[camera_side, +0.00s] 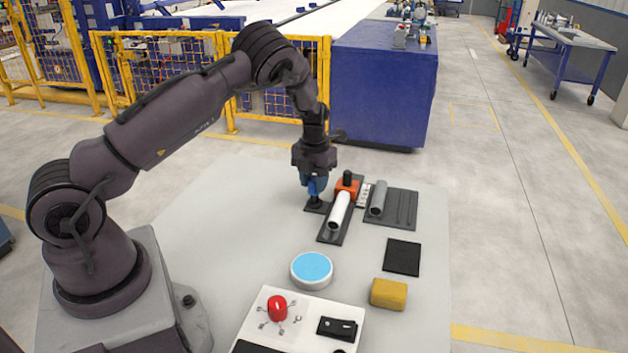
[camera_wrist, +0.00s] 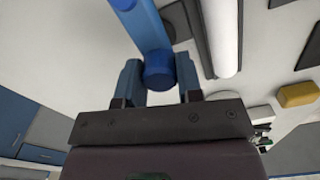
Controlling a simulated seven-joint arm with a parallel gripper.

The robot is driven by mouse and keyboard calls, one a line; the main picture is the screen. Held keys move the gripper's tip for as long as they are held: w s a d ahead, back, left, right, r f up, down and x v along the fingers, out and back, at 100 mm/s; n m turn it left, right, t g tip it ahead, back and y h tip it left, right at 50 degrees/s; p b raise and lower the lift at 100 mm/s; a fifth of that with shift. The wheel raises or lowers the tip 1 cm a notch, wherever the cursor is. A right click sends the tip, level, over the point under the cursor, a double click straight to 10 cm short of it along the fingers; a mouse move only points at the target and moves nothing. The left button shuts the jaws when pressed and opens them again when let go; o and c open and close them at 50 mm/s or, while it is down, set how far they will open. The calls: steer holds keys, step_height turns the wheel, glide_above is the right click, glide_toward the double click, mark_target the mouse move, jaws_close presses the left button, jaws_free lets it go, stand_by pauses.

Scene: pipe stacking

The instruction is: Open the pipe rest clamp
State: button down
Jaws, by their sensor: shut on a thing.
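My gripper (camera_side: 315,190) points down at the left side of the dark pipe rest (camera_side: 328,236), which holds a white pipe (camera_side: 340,212) lying along it. An orange block (camera_side: 352,187) with a dark upright knob sits at the pipe's far end. In the wrist view, my gripper's two blue fingers (camera_wrist: 158,65) are shut on a blue handle (camera_wrist: 150,28) with a round end. The white pipe (camera_wrist: 222,35) shows to the right of the handle. I cannot tell from these views how the clamp itself stands.
A dark rack (camera_side: 402,210) with a grey pipe (camera_side: 378,197) lies to the right. A black square pad (camera_side: 403,257), a yellow block (camera_side: 389,294), a blue-topped round disc (camera_side: 311,269) and a white board with a red part (camera_side: 277,308) are nearer. The table's left side is clear.

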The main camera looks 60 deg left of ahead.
mark_target(314, 179)
steer(key=shift+n, duration=0.5)
steer(key=c, duration=0.8)
jaws_free()
step_height(314, 179, up, 13)
